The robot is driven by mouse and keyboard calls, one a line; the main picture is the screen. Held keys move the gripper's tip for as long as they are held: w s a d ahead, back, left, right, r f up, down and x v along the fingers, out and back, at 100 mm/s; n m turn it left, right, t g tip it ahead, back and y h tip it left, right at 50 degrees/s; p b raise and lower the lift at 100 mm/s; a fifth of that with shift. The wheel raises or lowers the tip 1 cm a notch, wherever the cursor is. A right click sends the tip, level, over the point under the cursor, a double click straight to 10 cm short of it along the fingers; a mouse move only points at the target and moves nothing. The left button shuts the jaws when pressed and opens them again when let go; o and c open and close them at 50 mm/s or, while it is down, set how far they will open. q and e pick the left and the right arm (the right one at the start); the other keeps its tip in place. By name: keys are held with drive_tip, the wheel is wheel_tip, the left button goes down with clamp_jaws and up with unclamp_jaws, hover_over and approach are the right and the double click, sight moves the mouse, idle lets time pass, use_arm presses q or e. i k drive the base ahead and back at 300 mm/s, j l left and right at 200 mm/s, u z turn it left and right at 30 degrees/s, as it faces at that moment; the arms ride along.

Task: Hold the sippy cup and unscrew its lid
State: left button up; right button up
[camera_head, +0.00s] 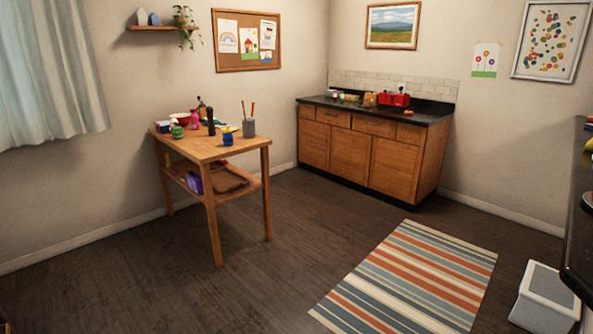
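A small blue cup with a yellow top (228,136) stands upright near the front edge of the wooden table (218,150). It looks like the sippy cup, but it is too small to tell for sure. Neither of my grippers shows in the head view.
A dark bottle (211,122), a grey holder with sticks (249,128), a green jar (177,131) and a pink bottle (194,119) crowd the table. A counter (375,118) stands at the back. A striped rug (410,275) and a white bin (545,300) are at right. The floor before the table is clear.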

sight(227, 138)
drive_tip(key=i+l+u, duration=0.1)
drive_tip(key=i, duration=0.55)
drive_tip(key=i+l, duration=0.2)
drive_tip(key=i, duration=0.5)
drive_tip(key=i+l+u, duration=0.95)
drive_tip(key=i+l, duration=0.15)
drive_tip(key=i+j+z, duration=0.15)
drive_tip(key=z, duration=0.25)
drive_tip(key=i+j+z, duration=0.1)
drive_tip(key=j+z, duration=0.3)
drive_tip(key=i+j+z, duration=0.15)
drive_tip(key=j, duration=0.25)
drive_tip(key=i+j+z, duration=0.2)
drive_tip(key=j, duration=0.15)
drive_tip(key=i+j+z, duration=0.2)
drive_tip(key=j, duration=1.65)
drive_tip(key=k, duration=0.1)
